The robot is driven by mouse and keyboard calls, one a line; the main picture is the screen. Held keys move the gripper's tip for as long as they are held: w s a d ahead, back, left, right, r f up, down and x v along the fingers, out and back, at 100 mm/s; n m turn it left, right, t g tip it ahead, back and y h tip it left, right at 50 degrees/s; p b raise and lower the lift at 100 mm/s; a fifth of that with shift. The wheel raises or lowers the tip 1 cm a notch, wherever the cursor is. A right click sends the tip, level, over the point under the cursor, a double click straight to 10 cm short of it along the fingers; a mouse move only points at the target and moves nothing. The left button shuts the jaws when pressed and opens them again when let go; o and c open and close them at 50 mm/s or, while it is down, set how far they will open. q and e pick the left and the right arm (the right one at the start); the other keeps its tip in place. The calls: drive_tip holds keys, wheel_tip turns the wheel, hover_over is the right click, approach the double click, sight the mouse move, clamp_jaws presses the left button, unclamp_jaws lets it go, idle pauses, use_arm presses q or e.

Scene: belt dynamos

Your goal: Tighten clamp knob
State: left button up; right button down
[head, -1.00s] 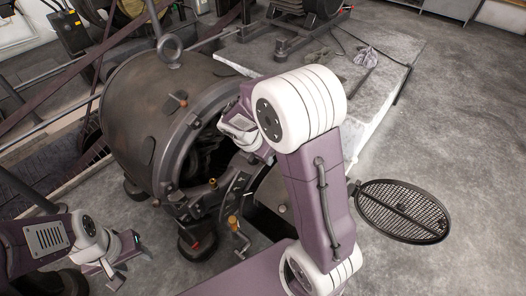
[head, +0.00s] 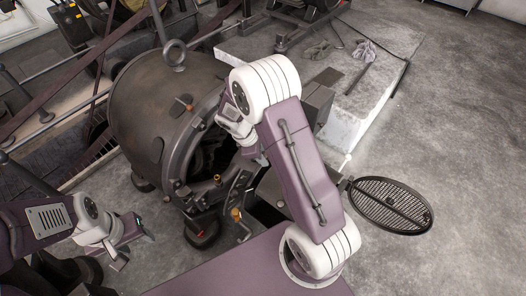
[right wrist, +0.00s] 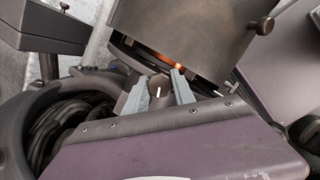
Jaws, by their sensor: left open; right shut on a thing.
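In the right wrist view the clamp knob (right wrist: 159,88) is a small brown round piece with a white line on its face. The two grey fingers of my right gripper (right wrist: 156,91) are shut on it from both sides. In the head view the white and purple right arm hides the knob and most of the right gripper. The dynamo (head: 140,95) is a big dark drum with a ring on top and an open front end. My left gripper (head: 128,236) is open and empty at the lower left, apart from the dynamo.
An orange glow (right wrist: 158,56) shows under a brown metal housing (right wrist: 190,30) close to the knob. A brass-coloured handle (head: 236,213) sits below the drum's opening. A round black grate (head: 390,205) stands at the right.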

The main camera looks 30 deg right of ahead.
drive_tip(key=shift+m+p, duration=0.6)
drive_tip(key=shift+m, duration=0.3)
drive_tip(key=c, duration=1.4)
unclamp_jaws()
drive_tip(key=shift+o, duration=0.2)
drive_tip(key=p+v, duration=0.4)
drive_tip(key=v, duration=0.5)
drive_tip(key=shift+w+d, duration=0.1)
drive_tip(key=shift+d, duration=0.05)
